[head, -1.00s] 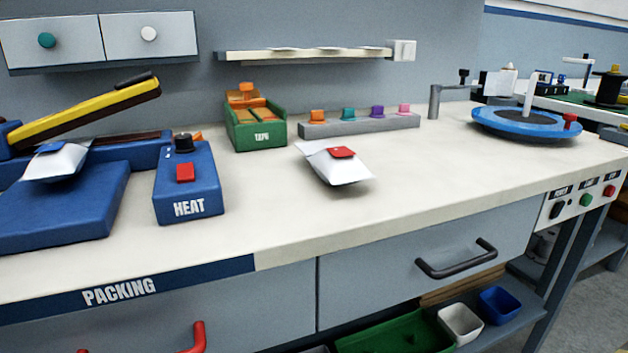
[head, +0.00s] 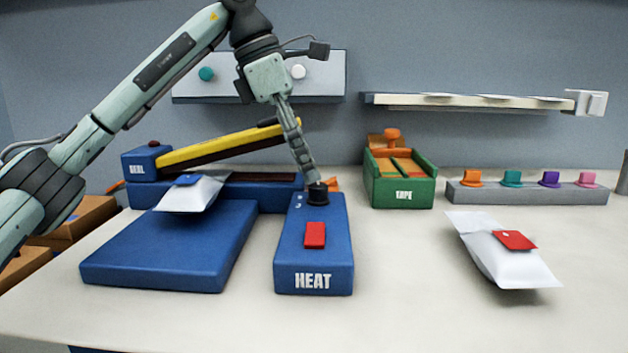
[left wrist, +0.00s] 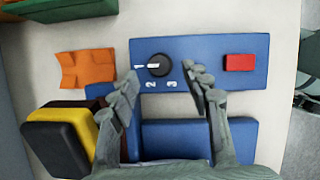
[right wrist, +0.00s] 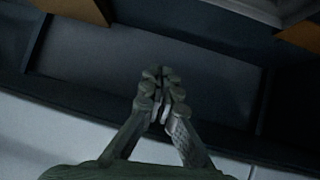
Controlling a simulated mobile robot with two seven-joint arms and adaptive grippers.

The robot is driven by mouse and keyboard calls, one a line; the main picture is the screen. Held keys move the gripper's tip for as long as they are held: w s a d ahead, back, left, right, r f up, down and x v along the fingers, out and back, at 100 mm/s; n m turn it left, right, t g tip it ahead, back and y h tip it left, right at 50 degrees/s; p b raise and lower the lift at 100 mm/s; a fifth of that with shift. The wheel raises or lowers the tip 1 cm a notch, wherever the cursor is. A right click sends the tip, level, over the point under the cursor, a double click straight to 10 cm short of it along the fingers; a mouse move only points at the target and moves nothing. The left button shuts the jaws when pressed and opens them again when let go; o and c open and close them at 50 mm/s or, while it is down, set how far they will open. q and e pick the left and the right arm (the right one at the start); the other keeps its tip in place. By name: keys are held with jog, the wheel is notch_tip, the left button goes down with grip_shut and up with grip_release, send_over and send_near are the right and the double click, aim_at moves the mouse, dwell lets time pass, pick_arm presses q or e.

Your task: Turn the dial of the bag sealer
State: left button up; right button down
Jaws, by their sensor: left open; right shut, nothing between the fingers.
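The bag sealer has a blue base (head: 170,250) and a raised yellow arm (head: 215,150). Its blue HEAT box (head: 314,265) carries a black dial (head: 318,196) at the far end and a red button (head: 315,235). In the left wrist view the dial (left wrist: 159,65) has a white pointer line and the numbers 1, 2 and 3 around it. My left gripper (head: 312,178) points down over the dial. In the left wrist view it is open (left wrist: 165,75), its fingers apart on either side of the dial, holding nothing. My right gripper (right wrist: 162,75) is shut and empty, away from the sealer.
A white bag with a blue label (head: 192,194) rests on the sealer. Another white bag with a red label (head: 502,252) lies on the bench at right. A green TAPE holder (head: 400,180) and a grey rack of coloured knobs (head: 525,193) stand behind. The front bench is clear.

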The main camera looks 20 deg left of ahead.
aim_at(317, 185)
pick_arm(q)
jog(key=shift+x, duration=1.75)
pick_arm(e)
jog(key=shift+w+a+r+t+y, duration=0.4)
jog(key=shift+w+a+r+t, duration=0.15)
jog(key=shift+a+r, duration=0.3)
jog(key=shift+d, duration=0.1)
pick_arm(q)
grip_shut()
